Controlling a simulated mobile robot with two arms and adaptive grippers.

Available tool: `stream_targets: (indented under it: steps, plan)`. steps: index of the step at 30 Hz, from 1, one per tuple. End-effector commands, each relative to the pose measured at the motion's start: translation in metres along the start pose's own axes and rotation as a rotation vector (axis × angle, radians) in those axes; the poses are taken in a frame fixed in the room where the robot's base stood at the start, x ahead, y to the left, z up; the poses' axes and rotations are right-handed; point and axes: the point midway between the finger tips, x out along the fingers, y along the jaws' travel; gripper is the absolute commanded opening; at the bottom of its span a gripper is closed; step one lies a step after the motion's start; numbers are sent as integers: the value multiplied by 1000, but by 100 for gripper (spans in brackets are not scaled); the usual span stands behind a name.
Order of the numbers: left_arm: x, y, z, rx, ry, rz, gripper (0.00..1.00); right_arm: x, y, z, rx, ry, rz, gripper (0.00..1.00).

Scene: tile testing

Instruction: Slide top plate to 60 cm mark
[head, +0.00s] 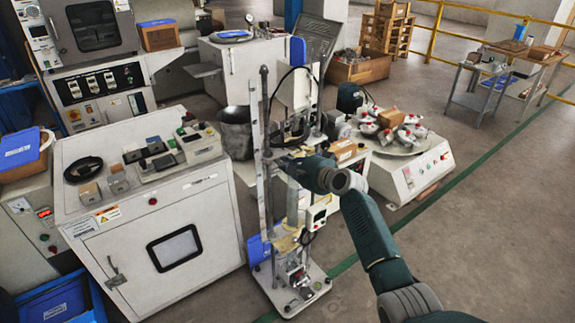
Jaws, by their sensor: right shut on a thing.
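A tall test stand with a white base plate (318,290) stands upright on the floor in the middle. A slim upright scale (255,150) runs up its left side; its marks are too small to read. My right gripper (272,158) reaches in from the lower right and is shut at the stand's column, about mid-height beside the scale. It appears to hold the top plate there, which is mostly hidden by the gripper and wrist. A tan lower plate (285,243) sits further down the stand. My left gripper is out of view.
A white cabinet (215,235) with small blocks on top stands close left of the stand. A grey bucket (235,135) is behind it. A round table of red-and-white parts (395,148) stands to the right. Open floor (500,220) lies at the right.

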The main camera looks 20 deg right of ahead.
Motion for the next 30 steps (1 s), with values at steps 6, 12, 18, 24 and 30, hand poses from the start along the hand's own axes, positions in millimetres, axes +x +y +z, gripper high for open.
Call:
stream_targets:
  steps: [6, 12, 18, 24, 30]
  plan:
    - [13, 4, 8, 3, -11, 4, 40, 5, 19, -5, 1, 9, 1, 0]
    - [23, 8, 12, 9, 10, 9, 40, 10, 34, -6, 1, 9, 4, 0]
    - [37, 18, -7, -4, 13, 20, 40, 15, 48, -6, 2, 9, 5, 0]
    - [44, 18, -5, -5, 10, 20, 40, 18, 56, -6, 0, 9, 3, 0]
    - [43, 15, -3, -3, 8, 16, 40, 18, 54, -6, 0, 10, 1, 0]
